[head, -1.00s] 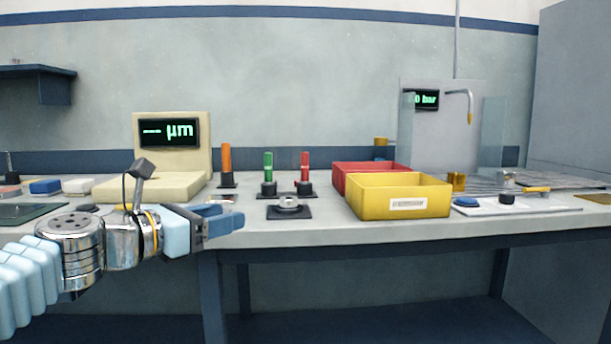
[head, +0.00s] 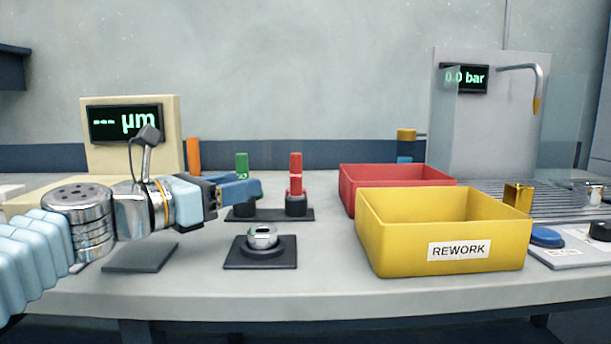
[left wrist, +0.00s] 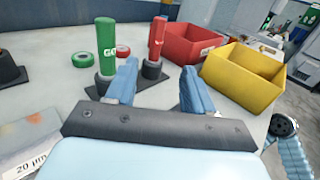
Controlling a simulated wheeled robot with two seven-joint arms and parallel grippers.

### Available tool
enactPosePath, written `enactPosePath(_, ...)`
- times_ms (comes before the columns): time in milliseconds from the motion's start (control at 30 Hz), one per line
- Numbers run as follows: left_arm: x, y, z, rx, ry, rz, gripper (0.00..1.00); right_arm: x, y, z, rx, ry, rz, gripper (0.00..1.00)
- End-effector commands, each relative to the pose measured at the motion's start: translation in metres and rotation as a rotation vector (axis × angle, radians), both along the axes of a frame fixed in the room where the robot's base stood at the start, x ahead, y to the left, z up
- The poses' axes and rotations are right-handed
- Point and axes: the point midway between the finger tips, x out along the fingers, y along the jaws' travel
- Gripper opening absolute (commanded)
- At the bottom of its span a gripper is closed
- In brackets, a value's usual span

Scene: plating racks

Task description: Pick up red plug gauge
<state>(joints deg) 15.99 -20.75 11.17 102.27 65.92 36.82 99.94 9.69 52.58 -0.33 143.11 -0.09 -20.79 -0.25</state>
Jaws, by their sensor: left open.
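The red plug gauge (head: 296,174) stands upright in a black socket on a dark base in the head view. It also shows in the left wrist view (left wrist: 157,38), beyond and between my fingertips. A green plug gauge (head: 242,164), marked GO in the left wrist view (left wrist: 107,48), stands upright to its left on the same base. My left gripper (head: 255,187) is open and empty, its blue fingers pointing right towards the red gauge, with a gap to it. In the left wrist view its two fingers (left wrist: 160,82) are spread apart. My right gripper is not seen.
A yellow REWORK bin (head: 390,250) and a red bin (head: 350,192) stand to the right.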

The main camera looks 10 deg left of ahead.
Motion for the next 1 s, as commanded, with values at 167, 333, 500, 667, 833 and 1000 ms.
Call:
enactPosePath(167,0.014,-0.007,0.0,0.0,0.001,-0.002,0.53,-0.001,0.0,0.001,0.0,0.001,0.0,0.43)
enactPosePath(333,0.046,-0.025,0.0,-0.001,0.003,-0.002,0.53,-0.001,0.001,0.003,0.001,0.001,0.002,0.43)
enactPosePath(500,0.07,-0.038,0.001,0.0,0.001,-0.001,0.53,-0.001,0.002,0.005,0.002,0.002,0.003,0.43)
enactPosePath(667,0.08,-0.044,0.001,0.0,0.001,-0.001,0.53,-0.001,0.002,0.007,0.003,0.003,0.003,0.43)
enactPosePath(833,0.105,-0.056,0.004,-0.002,0.001,-0.002,0.53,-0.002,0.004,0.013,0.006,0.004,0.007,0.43)
enactPosePath(1000,0.121,-0.065,0.003,0.0,-0.001,0.0,0.53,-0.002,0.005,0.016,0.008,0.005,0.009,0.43)
